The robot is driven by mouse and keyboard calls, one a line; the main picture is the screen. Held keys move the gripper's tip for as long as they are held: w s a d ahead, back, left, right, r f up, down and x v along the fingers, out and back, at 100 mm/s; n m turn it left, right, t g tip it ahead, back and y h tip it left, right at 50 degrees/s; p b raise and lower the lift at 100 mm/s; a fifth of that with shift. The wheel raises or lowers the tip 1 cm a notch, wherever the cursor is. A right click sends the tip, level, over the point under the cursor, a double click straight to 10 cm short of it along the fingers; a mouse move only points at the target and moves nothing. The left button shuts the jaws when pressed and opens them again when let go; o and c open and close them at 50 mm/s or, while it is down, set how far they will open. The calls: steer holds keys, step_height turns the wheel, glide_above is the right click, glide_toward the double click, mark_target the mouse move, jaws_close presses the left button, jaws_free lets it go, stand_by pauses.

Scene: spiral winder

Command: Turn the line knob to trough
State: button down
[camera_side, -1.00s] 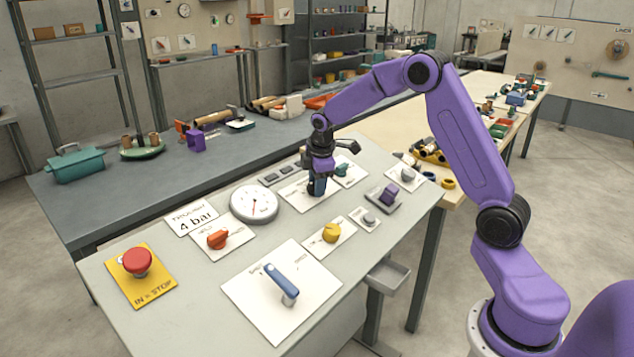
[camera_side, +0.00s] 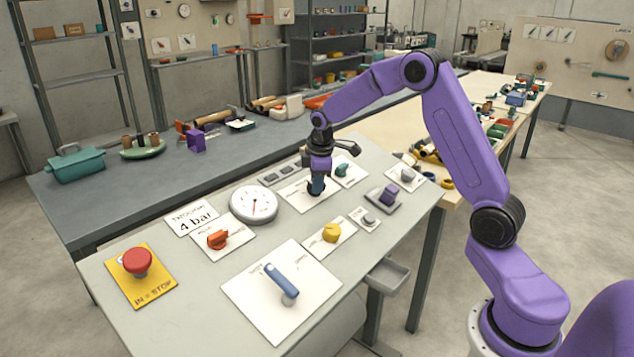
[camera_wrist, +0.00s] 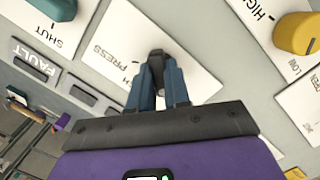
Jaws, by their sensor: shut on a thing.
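The line knob (camera_wrist: 156,58) is dark and narrow, standing on a white plate (camera_wrist: 130,45) in the wrist view. The word PRESS is printed on that plate, and another word beside it is mostly covered. My gripper (camera_wrist: 158,75) is shut on the knob, with a blue finger on each side of it. In the side view my gripper (camera_side: 316,187) points down onto the white plate (camera_side: 292,196) near the back of the panel. The fingers hide most of the knob there, so I cannot read its exact pointing direction.
A teal knob (camera_side: 342,170) stands close behind the gripper. A round gauge (camera_side: 254,205) lies to the left, and a yellow knob (camera_side: 332,232) is in front.

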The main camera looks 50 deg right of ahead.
steer(key=m, duration=0.5)
steer(key=shift+g+y, duration=0.3)
steer(key=shift+y, duration=0.1)
steer(key=shift+d+m+y, duration=0.1)
steer(key=shift+m+y, duration=0.2)
steer(key=shift+m, duration=2)
steer(key=shift+f, duration=0.1)
steer(key=c, duration=1.1)
jaws_free()
steer(key=s+r, duration=0.1)
steer(key=r, duration=1)
steer(key=s+r, duration=0.1)
steer(key=r, duration=0.5)
steer(key=shift+s+r, duration=0.2)
steer(key=shift+s, duration=0.15)
